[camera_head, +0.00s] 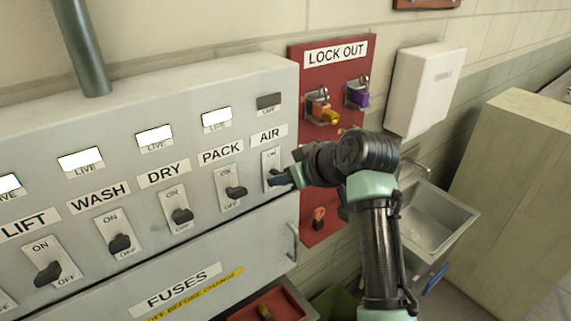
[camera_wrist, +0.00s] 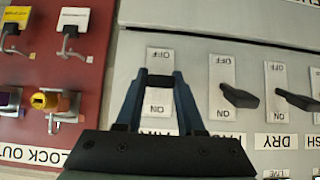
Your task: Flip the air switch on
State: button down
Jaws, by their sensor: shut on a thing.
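The grey panel carries a row of labelled switches, and the AIR switch (camera_head: 270,160) is at its right end under the AIR label (camera_head: 269,136). The white plate of the AIR switch (camera_wrist: 158,58) also shows, upside down, in the wrist view. My gripper (camera_head: 279,179) reaches it from the right. In the wrist view the blue fingers of my gripper (camera_wrist: 160,80) are shut on the dark switch lever, between the ON and OFF marks. The fingers largely hide the lever, so its exact tilt is unclear. The lamp (camera_head: 268,101) above AIR is dark.
The PACK switch (camera_head: 236,192) and DRY switch (camera_head: 182,215) stand close left of AIR. Their lamps are lit white. A red LOCK OUT board (camera_head: 332,75) with padlocks is right of the panel. A sink (camera_head: 437,218) and white wall box (camera_head: 419,88) are further right.

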jog(key=shift+w+a+r+g+h+p, duration=0.15)
jog(key=shift+r+g+h+p, duration=0.5)
jog(key=shift+p, duration=0.5)
jog(key=shift+w+r+g+p, duration=0.1)
jog(key=shift+g+p, duration=0.45)
jog(key=shift+h, duration=0.35)
jog(key=c, duration=0.5)
grip_release()
jog(key=b+v, duration=0.5)
jog(key=v, duration=0.7)
jog(key=shift+r+b, duration=0.35)
